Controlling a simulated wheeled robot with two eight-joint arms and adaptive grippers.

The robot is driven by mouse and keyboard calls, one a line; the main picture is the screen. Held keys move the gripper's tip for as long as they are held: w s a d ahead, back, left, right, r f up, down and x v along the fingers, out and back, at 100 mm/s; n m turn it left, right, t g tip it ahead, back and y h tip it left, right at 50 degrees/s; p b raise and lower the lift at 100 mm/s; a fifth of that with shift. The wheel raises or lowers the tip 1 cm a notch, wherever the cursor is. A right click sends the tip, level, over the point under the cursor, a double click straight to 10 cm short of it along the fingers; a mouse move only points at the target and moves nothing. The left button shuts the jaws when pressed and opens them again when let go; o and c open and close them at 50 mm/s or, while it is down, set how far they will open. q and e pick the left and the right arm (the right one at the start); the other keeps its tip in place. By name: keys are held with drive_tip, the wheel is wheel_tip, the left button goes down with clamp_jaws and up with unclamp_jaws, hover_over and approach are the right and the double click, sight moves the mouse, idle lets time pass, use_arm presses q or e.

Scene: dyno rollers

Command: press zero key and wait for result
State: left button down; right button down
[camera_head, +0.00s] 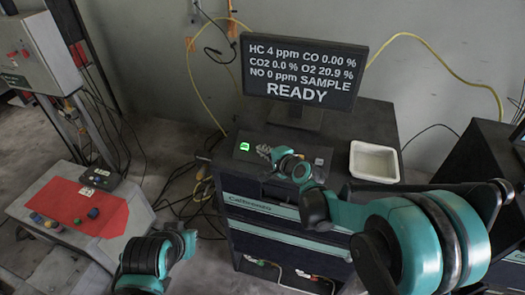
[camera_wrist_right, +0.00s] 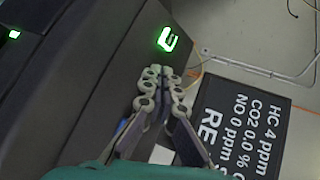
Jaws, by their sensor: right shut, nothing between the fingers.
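The dark analyser cabinet (camera_head: 262,208) stands in the middle with a monitor (camera_head: 303,72) on top. The screen shows gas readings, "SAMPLE" and "READY". A small green-lit key (camera_head: 244,146) is on the cabinet's top at the left; a green-lit symbol (camera_wrist_right: 166,39) also shows in the wrist view. I cannot tell for sure whether this is the zero key. My right gripper (camera_head: 263,150) is shut and empty, its tips (camera_wrist_right: 163,74) just right of the green light in the head view. In the wrist view the tips appear apart from the symbol. My left gripper is out of view.
A white tray (camera_head: 374,161) sits on the cabinet top at the right. A grey and red console (camera_head: 78,205) with coloured buttons stands at left. Cables hang behind the cabinet and lie on the floor. A second dark cabinet (camera_head: 475,160) is at far right.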

drive_tip(key=shift+w+f, duration=0.1)
idle(0.5)
drive_tip(key=shift+s+a+r+p, duration=0.15)
drive_tip(key=shift+s+r+p, duration=0.15)
drive_tip(key=shift+s+r, duration=0.3)
drive_tip(key=shift+r, duration=0.15)
drive_tip(key=s+r+p, duration=0.1)
drive_tip(key=s+a+r+p, duration=0.1)
drive_tip(key=s+r+p, duration=0.1)
drive_tip(key=shift+r, duration=0.3)
idle(0.6)
